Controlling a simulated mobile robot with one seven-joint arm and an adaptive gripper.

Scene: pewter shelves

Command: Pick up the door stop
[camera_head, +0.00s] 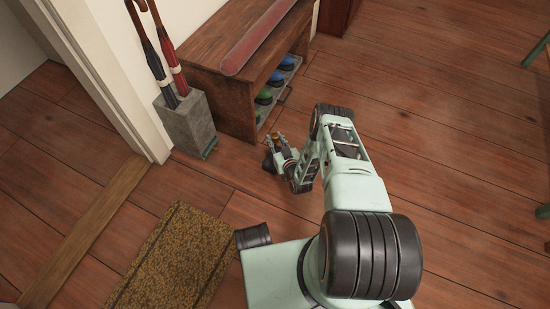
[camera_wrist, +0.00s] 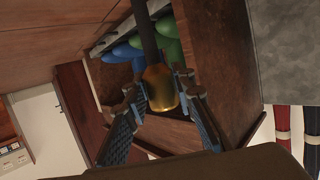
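The door stop (camera_wrist: 161,88) shows in the wrist view as a golden, rounded piece with a dark shaft running to the top edge. My gripper (camera_wrist: 160,91) has one finger on each side of the golden piece, and both fingertips appear to press against it. In the head view my gripper (camera_head: 278,141) is low over the floor in front of the bench, with a small golden bit of the door stop (camera_head: 275,134) between the fingers. Whether the door stop touches the floor cannot be told.
A wooden bench (camera_head: 237,95) with a red cushion and a lower shoe rack stands just beyond my gripper. A grey umbrella stand (camera_head: 187,122) holds umbrellas to its left. A brown doormat (camera_head: 180,258) lies at the lower left.

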